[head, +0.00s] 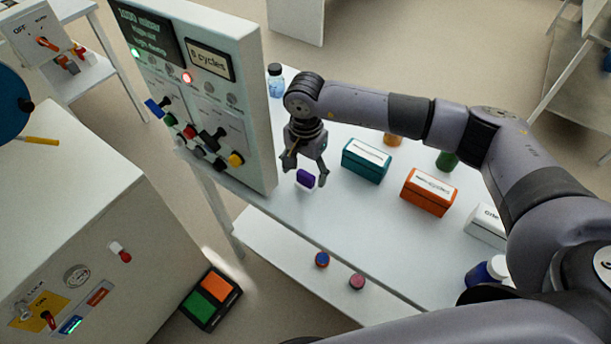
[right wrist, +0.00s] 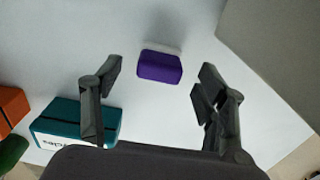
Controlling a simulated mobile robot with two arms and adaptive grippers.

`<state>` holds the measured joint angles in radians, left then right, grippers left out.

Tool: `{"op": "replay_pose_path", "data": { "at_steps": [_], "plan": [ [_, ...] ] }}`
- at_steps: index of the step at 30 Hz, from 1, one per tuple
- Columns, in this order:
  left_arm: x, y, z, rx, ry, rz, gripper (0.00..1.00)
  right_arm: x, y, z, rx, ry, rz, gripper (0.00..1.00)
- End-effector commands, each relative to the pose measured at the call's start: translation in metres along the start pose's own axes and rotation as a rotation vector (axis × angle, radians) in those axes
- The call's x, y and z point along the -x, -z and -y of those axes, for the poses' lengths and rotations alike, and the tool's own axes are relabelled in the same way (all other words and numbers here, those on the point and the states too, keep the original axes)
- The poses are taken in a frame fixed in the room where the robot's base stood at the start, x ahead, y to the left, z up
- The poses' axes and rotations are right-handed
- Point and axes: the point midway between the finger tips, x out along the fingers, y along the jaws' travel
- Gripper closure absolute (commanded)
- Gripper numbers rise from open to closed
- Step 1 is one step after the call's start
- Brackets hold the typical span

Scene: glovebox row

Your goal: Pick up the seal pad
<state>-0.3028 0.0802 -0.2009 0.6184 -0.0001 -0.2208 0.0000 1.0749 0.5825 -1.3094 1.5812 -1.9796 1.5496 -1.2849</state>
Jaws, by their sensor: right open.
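A small purple block with a white part (head: 306,180), which looks like the seal pad, lies on the white table near the tall panel. My right gripper (head: 306,173) is just above it, pointing down, with its fingers apart and nothing between the fingertips. In the right wrist view the purple block (right wrist: 160,66) is ahead of and between the two open fingers of the right gripper (right wrist: 160,80), apart from both. My left gripper does not show in the head view.
A teal box (head: 365,160) stands close right of the gripper, with an orange box (head: 428,191) and a white box (head: 484,225) further right. The control panel (head: 232,110) rises on the left. A blue bottle (head: 276,82) stands behind. Table around the block is clear.

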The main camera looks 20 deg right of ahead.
Motion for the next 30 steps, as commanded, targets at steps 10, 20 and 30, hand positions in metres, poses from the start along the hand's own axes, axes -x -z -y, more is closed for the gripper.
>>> {"op": "replay_pose_path", "data": {
  "at_steps": [10, 20, 30],
  "plan": [
    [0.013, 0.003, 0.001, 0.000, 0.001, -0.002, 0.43, -0.029, 0.000, 0.000, -0.001, 0.001, -0.001, 0.33],
    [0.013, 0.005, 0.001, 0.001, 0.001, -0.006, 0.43, -0.029, -0.001, 0.000, 0.000, 0.001, 0.000, 0.46],
    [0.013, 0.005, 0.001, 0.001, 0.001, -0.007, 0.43, -0.029, 0.000, 0.000, 0.000, 0.000, 0.000, 0.69]
  ]
}}
